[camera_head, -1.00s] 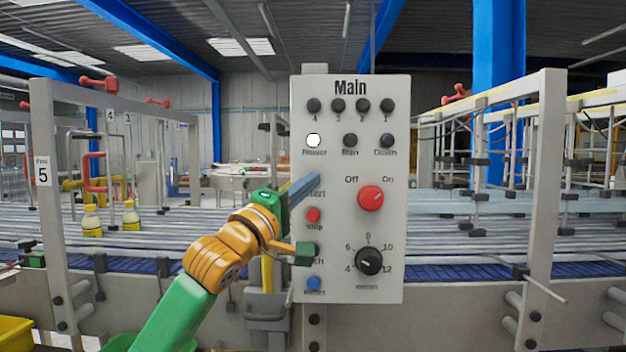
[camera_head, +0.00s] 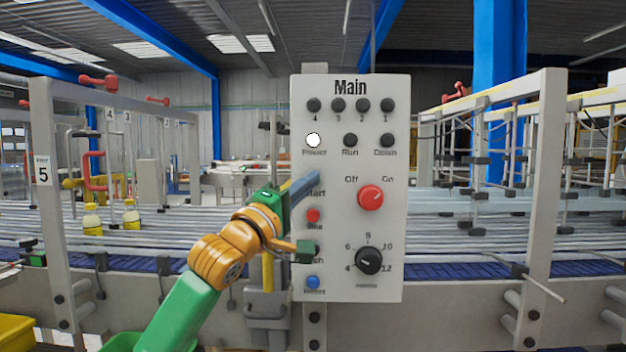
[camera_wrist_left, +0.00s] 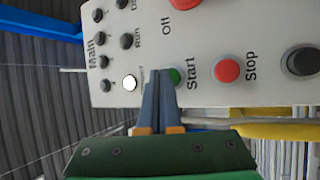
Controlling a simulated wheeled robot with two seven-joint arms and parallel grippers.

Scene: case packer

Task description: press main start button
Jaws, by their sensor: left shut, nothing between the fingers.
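The grey "Main" control panel (camera_head: 340,235) stands upright in front of me. My left gripper (camera_head: 312,178) is shut and empty, its blue-grey fingers reaching to the panel's left side. In the head view the fingers and hand hide the start button. The red stop button (camera_head: 313,215) sits below the start label. The white power lamp (camera_head: 313,140) is lit. My right gripper is not in view.
The panel also carries a red Off/On knob (camera_head: 370,197), a black dial (camera_head: 368,261) and a blue button (camera_head: 312,282). A roller conveyor (camera_head: 180,220) runs behind, with yellow bottles (camera_head: 131,215) on it. Grey frame posts (camera_head: 541,180) stand either side.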

